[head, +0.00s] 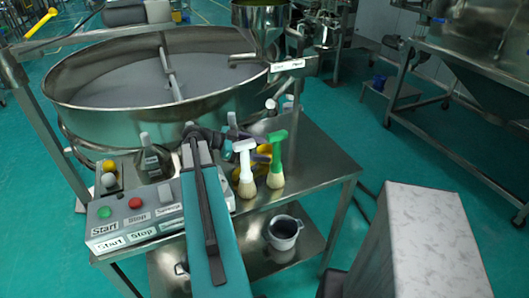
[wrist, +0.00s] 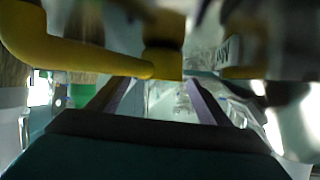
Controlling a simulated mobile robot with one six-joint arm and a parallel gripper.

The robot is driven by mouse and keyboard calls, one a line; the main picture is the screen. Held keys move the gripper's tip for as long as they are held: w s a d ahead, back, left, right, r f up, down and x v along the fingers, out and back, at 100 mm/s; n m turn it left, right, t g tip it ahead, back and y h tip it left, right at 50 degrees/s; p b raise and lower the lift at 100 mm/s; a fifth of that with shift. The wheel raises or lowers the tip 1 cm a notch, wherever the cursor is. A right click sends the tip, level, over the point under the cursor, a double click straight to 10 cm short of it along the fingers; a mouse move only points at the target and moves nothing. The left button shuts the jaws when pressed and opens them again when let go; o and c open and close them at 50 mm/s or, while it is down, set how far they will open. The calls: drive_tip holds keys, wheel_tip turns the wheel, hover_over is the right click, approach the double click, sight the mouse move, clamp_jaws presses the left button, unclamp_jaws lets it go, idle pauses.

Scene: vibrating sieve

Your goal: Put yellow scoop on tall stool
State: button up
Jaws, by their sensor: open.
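The yellow scoop (head: 265,150) lies on the steel table, partly hidden behind a white brush and a green brush. In the wrist view yellow parts (wrist: 85,57) cross the top, very close and blurred. My gripper (head: 256,148) is at the scoop, largely hidden by the brushes and my arm. In the wrist view its two fingers (wrist: 160,90) are apart, with the yellow just ahead of them. I cannot tell whether they touch it. A tall pale grey block with a flat top (head: 420,210), possibly the tall stool, stands right of the table; its top looks empty.
The white brush (head: 245,172) and green brush (head: 277,160) stand close to my gripper. The large round sieve (head: 150,75) is behind. A grey pail (head: 284,232) sits on the lower shelf.

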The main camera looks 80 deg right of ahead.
drive_tip(key=b+v, duration=0.3)
drive_tip(key=v, duration=0.6)
drive_tip(key=shift+w+a+r, duration=0.15)
drive_tip(key=shift+w+a, duration=0.05)
drive_tip(key=shift+w, duration=0.15)
